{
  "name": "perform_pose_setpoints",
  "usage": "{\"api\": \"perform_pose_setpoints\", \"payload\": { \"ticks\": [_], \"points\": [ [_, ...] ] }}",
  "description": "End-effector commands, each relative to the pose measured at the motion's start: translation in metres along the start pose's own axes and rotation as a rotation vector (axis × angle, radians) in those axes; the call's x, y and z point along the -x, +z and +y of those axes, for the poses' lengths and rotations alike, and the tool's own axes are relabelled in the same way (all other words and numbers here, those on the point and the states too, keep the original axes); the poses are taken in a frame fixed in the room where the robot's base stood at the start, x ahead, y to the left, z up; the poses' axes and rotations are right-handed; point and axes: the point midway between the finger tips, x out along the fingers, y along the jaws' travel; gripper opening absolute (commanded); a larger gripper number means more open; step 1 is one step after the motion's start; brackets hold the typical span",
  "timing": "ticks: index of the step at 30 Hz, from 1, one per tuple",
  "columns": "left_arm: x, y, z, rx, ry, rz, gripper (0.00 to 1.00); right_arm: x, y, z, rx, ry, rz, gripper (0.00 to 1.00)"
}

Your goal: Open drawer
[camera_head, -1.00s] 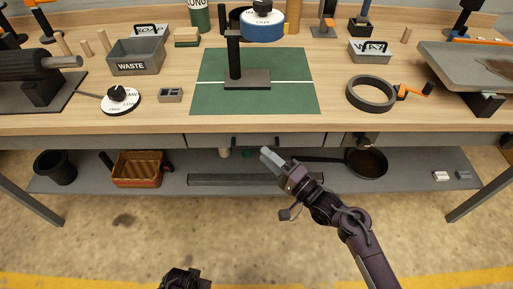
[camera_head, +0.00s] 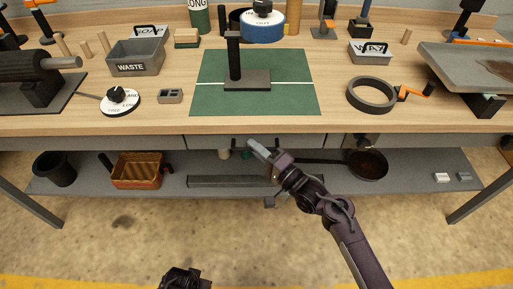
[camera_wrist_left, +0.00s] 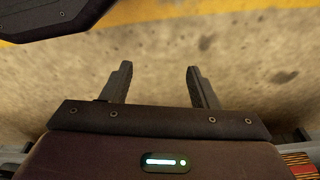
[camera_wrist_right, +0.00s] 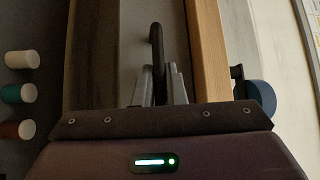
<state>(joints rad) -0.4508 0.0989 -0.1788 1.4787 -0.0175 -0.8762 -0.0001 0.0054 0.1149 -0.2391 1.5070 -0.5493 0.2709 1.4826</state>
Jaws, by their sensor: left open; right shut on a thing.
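The drawer (camera_head: 215,142) is a grey front under the middle of the workbench edge, with a dark bar handle (camera_head: 236,145). It looks closed or nearly so. In the right wrist view the handle (camera_wrist_right: 156,40) stands out from the grey drawer front (camera_wrist_right: 133,50). My right gripper (camera_head: 257,147) reaches up to the handle from below right. Its fingers (camera_wrist_right: 160,85) are shut on the handle, hiding part of it. My left gripper (camera_wrist_left: 158,85) is open and empty above the floor; only dark parts of that arm show at the bottom of the head view.
The wooden worktop (camera_head: 150,122) overhangs the drawer, with a green mat (camera_head: 295,100) and tools on it. The lower shelf (camera_head: 100,185) holds a brown basket (camera_head: 137,170) and a pan (camera_head: 368,164). The floor in front of the bench is clear.

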Motion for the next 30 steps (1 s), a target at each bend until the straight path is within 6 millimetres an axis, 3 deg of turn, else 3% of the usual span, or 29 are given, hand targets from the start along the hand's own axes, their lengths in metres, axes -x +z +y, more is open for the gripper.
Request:
{"api": "perform_pose_setpoints", "payload": {
  "ticks": [10, 14, 19, 30],
  "points": [
    [0.002, -0.001, -0.001, 0.001, -0.001, 0.01, 0.54, 0.002, 0.002, 0.0, -0.001, 0.002, 0.0, 0.0],
    [-0.014, 0.01, -0.005, 0.01, -0.008, 0.007, 0.54, 0.007, 0.007, -0.003, -0.001, 0.004, 0.0, 0.0],
    [-0.036, 0.035, -0.012, 0.021, -0.021, 0.014, 0.54, 0.019, 0.019, -0.008, -0.004, 0.005, -0.001, 0.0],
    [-0.047, 0.115, -0.008, 0.011, -0.017, -0.026, 0.54, 0.061, 0.061, -0.021, -0.006, 0.008, -0.002, 0.0]
  ]
}}
